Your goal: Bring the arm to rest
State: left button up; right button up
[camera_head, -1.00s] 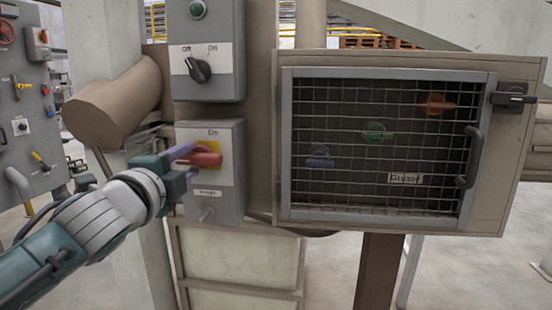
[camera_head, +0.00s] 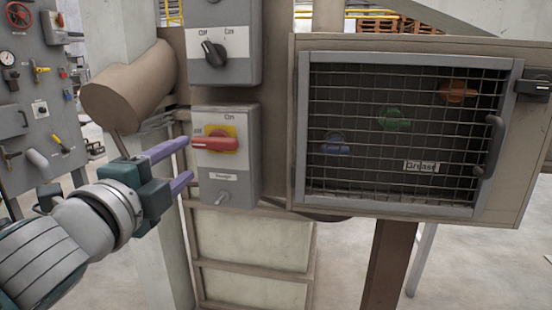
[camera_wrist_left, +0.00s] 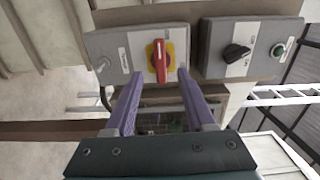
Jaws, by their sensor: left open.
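My left gripper (camera_head: 184,166) has two purple fingers and is open and empty. In the head view it is left of the lower grey switch box (camera_head: 246,160), and its fingertips are apart from the red handle (camera_head: 215,143). The handle sits on a yellow plate and lies horizontal in that view. In the left wrist view the gripper (camera_wrist_left: 154,86) spreads its fingers below the red handle (camera_wrist_left: 160,62), with nothing between them. My right gripper is not in view.
An upper switch box (camera_head: 232,58) has a black knob (camera_head: 214,54). A mesh-door cabinet (camera_head: 404,195) at the right holds blue, green and orange valve handles. A brown cylinder (camera_head: 128,90) is above my left gripper. A grey tool panel (camera_head: 35,95) stands at the far left.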

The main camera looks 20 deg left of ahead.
pick_arm(q)
jog(key=shift+v, duration=0.8)
